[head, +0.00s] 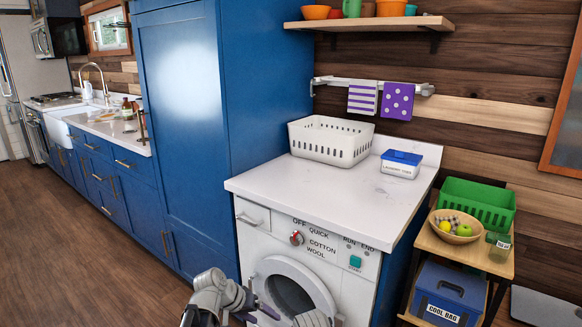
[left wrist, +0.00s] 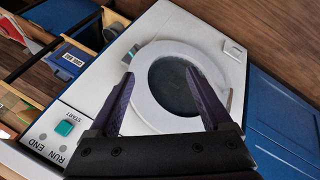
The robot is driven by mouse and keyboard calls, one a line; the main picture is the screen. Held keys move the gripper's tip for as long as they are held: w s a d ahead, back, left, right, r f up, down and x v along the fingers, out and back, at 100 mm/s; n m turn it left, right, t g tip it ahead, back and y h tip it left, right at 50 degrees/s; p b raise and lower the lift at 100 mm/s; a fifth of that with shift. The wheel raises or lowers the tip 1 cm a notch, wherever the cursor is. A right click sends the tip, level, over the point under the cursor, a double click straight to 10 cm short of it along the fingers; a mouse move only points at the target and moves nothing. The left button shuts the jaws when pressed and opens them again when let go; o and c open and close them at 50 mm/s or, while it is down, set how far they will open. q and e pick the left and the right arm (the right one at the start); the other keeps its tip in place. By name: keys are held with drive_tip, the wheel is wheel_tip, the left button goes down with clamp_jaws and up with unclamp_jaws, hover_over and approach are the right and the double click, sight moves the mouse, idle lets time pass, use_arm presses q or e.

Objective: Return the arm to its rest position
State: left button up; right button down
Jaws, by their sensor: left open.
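My left gripper (head: 268,308) is low in the head view, in front of the washing machine (head: 262,227), where its fingers show only in part. In the left wrist view my left gripper (left wrist: 160,75) has its two dark purple fingers spread wide. Nothing is between them. Beyond the fingers is the machine's round door (left wrist: 143,97), a white ring around dark glass. The same door (head: 272,266) shows in the head view. Any gap between fingers and door is hard to judge. A grey piece at the bottom edge may be my right arm; no right fingers show.
A white counter (head: 300,196) above the machine holds a white basket (head: 331,141) and a blue-lidded box (head: 401,163). To the right, a wooden shelf unit (head: 456,246) holds a green crate, fruit bowl and cool bag. A tall blue cabinet (head: 187,100) stands left; floor is clear there.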

use_arm(q)
drive_tip(key=s+a+f+n+g+y, duration=0.1)
drive_tip(key=s+a+f+y, duration=0.1)
drive_tip(key=s+a+y, duration=0.3)
drive_tip(key=s+a+f+g, duration=0.1)
drive_tip(key=s+a+f, duration=0.15)
drive_tip(key=s, duration=0.45)
drive_tip(key=s+d+r+m+p, duration=0.1)
drive_tip(key=s+d+r+p, duration=0.1)
drive_tip(key=r+p, duration=0.5)
drive_tip(key=s+d+r+m+g+y+p, duration=0.1)
drive_tip(key=s+d+r+p, duration=0.1)
drive_tip(key=d+r+p, duration=0.2)
drive_tip(key=s+d+r+m+y+p, duration=0.1)
drive_tip(key=d+r+p, duration=0.3)
drive_tip(key=r+p, duration=0.6)
drive_tip(key=shift+s+r+g, duration=0.3)
drive_tip(key=shift+s+r, duration=0.3)
drive_tip(key=shift+r, duration=0.1)
drive_tip(key=shift+d, duration=0.1)
